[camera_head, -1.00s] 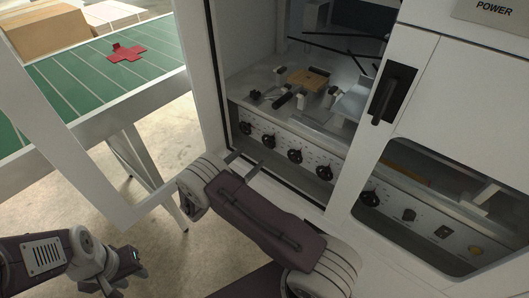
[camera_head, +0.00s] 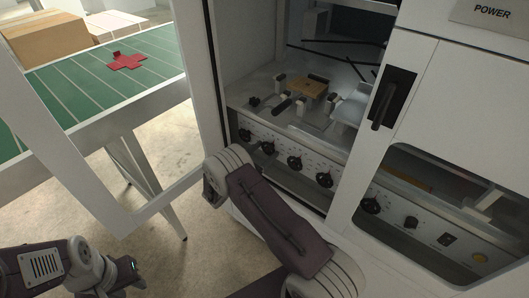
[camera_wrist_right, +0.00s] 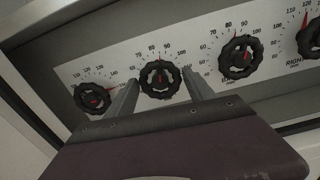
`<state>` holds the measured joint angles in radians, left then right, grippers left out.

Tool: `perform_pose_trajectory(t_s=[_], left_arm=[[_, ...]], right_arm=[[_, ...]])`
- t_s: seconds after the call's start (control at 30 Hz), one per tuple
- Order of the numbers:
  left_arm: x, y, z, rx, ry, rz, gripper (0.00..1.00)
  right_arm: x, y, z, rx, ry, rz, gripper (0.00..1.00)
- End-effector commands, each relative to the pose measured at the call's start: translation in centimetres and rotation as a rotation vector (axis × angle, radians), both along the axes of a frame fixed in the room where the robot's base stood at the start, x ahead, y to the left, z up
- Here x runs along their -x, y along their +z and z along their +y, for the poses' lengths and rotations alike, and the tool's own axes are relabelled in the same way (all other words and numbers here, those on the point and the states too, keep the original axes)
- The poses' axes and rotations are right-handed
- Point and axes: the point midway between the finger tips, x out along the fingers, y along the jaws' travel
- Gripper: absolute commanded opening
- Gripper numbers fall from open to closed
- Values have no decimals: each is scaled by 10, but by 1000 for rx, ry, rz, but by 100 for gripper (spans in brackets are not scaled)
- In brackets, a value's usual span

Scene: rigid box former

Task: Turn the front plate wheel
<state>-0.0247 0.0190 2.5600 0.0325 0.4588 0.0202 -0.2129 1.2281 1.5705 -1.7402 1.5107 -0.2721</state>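Several black wheels with red pointers and number scales sit in a row on the pale panel (camera_head: 282,150) of the machine. The right wrist view shows one wheel (camera_wrist_right: 160,78) between the two fingers of my right gripper (camera_wrist_right: 160,80). The fingers are apart, one on each side of it; I cannot tell if they touch it. Another wheel (camera_wrist_right: 92,97) is to its left and one more (camera_wrist_right: 240,57) to its right. The wheel labels are mostly unreadable, so I cannot tell which is the front plate wheel.
A white open door frame (camera_head: 75,165) stands left of the opening. A green conveyor (camera_head: 105,80) carries a red cross-shaped blank (camera_head: 125,62). A door with a black handle (camera_head: 392,98) is on the right. A brown piece (camera_head: 307,86) rests inside the machine.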

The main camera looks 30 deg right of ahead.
Motion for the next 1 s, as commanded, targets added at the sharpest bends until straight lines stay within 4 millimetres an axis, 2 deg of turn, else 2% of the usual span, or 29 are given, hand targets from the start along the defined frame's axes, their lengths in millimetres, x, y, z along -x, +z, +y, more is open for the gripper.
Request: perform_pose_trajectory(t_s=[0.03,0.13,0.17,0.57,1.0], left_arm=[[0,0,0,0,0,0,36],[0,0,0,0,0,0,36],[0,0,0,0,0,0,36],[0,-5,0,0,0,0,36],[0,-22,0,0,0,0,36]], right_arm=[[0,0,0,0,0,0,45],[0,0,0,0,0,0,17],[0,0,0,0,0,0,13],[0,-1,0,-37,0,-90,13],[1,-3,0,-186,0,-447,13]])
